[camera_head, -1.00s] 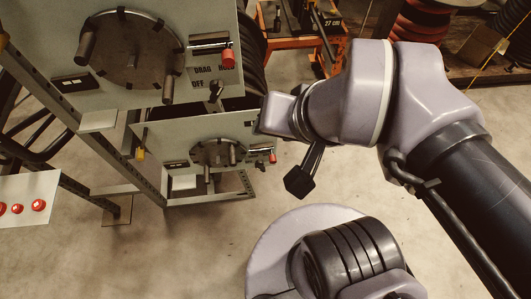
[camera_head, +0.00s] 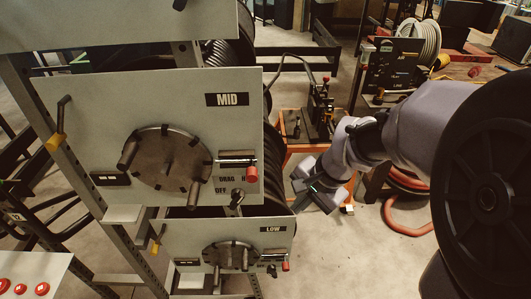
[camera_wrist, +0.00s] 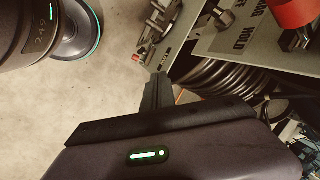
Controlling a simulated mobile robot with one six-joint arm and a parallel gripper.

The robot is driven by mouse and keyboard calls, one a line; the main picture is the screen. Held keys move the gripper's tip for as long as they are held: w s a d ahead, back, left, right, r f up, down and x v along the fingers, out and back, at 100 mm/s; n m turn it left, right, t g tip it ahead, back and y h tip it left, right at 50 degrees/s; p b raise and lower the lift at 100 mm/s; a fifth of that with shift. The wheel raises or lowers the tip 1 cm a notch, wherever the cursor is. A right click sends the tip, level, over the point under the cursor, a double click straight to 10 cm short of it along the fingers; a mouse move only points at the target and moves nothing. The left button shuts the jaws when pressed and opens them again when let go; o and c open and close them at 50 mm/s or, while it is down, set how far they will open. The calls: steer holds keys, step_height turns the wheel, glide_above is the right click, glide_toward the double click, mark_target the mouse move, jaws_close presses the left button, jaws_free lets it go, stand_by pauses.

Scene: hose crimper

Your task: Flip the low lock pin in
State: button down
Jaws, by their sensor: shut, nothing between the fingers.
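The low panel (camera_head: 185,239), labelled LOW, is the grey plate at the bottom in the head view, with a dark round hub (camera_head: 230,255). The low lock pin (camera_head: 285,266) is a small red-tipped part at the hub's right; its exact position is too small to tell. My gripper (camera_head: 303,186) is up and right of the low panel, apart from it. In the wrist view my gripper (camera_wrist: 157,88) is shut and empty, and the low panel (camera_wrist: 176,14) lies beyond the fingertips.
The MID panel (camera_head: 90,100) stands above the low one, with a red-tipped pin (camera_head: 251,174) and a drag lever (camera_head: 237,197). In the wrist view its red tip (camera_wrist: 292,12) is at top right, close to my gripper. Floor right of the low panel is clear.

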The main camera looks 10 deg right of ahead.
steer(key=d+f+m+g+y+p, duration=0.1)
steer(key=d+f+m, duration=0.3)
steer(key=f, duration=0.9)
steer(key=d+f+m+g+p, duration=0.1)
steer(key=d+f+m, duration=0.3)
steer(key=f, duration=1)
steer(key=d, duration=0.2)
steer(key=shift+w+d+m+y+p, duration=0.3)
steer(key=shift+d+m+y, duration=0.05)
steer(key=shift+m+y, duration=0.05)
steer(key=w+a+f+b, duration=0.1)
steer(key=a+f+b, duration=0.4)
steer(key=a+f, duration=0.2)
steer(key=shift+b+x, duration=0.35)
steer(key=shift+x, duration=0.8)
steer(key=shift+d, duration=0.1)
